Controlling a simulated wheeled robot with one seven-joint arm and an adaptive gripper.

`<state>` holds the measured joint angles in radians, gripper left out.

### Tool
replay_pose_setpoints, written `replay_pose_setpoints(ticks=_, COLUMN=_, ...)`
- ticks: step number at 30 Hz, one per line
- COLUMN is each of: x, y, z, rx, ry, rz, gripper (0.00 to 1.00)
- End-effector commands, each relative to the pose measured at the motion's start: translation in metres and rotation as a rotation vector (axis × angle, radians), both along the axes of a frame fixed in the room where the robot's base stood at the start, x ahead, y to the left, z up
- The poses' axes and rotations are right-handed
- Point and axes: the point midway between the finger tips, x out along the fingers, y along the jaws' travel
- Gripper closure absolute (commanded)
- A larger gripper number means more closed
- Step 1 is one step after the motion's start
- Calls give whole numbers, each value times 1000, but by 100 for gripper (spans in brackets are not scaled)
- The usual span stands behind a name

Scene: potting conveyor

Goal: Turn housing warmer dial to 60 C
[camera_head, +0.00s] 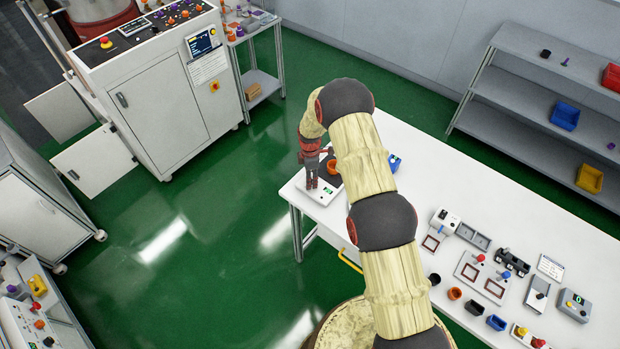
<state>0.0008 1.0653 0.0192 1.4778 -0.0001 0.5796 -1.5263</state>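My gripper (312,185) points down at the left end of the white table, over the front of a small white device (318,195). The device has a small green display and a dark top with an orange ring-shaped part (332,167) on it. It may be the housing warmer, but no label is readable. No dial can be made out there; my gripper covers part of its front. Whether the fingers touch the device or are open or shut is too small to tell.
My arm crosses the white table (470,190). At its right stand a grey box with a green display (574,305), fixtures with red frames (482,276) and small cups (455,293). Shelves (540,90) stand at the back right.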

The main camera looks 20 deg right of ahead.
Motion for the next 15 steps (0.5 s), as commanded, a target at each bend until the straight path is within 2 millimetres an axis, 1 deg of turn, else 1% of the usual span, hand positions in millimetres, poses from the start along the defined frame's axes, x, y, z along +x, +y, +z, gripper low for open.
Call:
replay_pose_setpoints(ticks=3, x=0, y=0, z=0, rx=0, ry=0, rz=0, gripper=64)
replay_pose_setpoints(ticks=15, x=0, y=0, z=0, rx=0, ry=0, rz=0, gripper=87)
